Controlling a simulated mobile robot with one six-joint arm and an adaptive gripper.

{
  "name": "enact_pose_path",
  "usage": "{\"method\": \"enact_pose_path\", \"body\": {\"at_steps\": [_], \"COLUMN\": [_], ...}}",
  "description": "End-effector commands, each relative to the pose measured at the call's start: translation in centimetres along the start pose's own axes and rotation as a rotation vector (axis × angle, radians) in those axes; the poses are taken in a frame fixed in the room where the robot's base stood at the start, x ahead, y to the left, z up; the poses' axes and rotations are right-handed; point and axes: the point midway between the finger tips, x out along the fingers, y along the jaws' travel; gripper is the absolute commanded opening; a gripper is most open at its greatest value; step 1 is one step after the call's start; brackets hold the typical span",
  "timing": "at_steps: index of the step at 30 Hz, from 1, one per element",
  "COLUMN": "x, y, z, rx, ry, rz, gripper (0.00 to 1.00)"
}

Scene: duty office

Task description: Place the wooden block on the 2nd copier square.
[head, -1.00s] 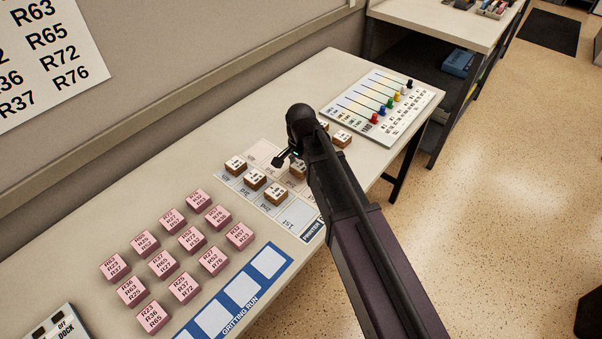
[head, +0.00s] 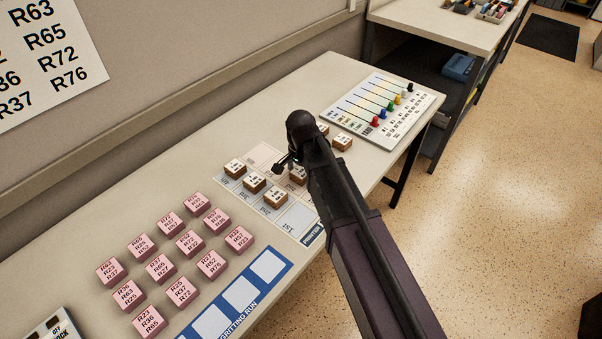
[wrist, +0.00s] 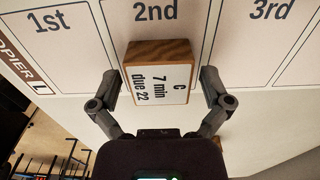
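In the wrist view a wooden block (wrist: 160,75) with a white label reading "C 7 min due 22" lies between the two fingers of my gripper (wrist: 160,86). Narrow gaps show at both sides of the block, so the fingers look open around it. The block overlaps the near edge of the 2nd square (wrist: 156,22) of the copier card; whether it touches the card cannot be told. The 1st square (wrist: 50,40) and 3rd square (wrist: 275,35) show bare in their visible parts. In the head view my gripper (head: 285,161) is partly hidden by my arm.
Pink blocks (head: 160,268) fill the table's left part, behind a blue-edged strip (head: 240,293). A board with coloured pegs (head: 375,108) lies at the far end.

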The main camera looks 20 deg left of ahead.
Motion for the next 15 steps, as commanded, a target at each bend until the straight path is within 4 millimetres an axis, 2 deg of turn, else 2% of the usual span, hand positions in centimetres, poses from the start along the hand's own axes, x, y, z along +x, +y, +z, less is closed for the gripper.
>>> {"method": "enact_pose_path", "body": {"at_steps": [15], "x": [-0.60], "y": [-0.01], "z": [0.02], "rx": [0.000], "ry": [0.000], "rz": [0.000], "gripper": [1.00]}}
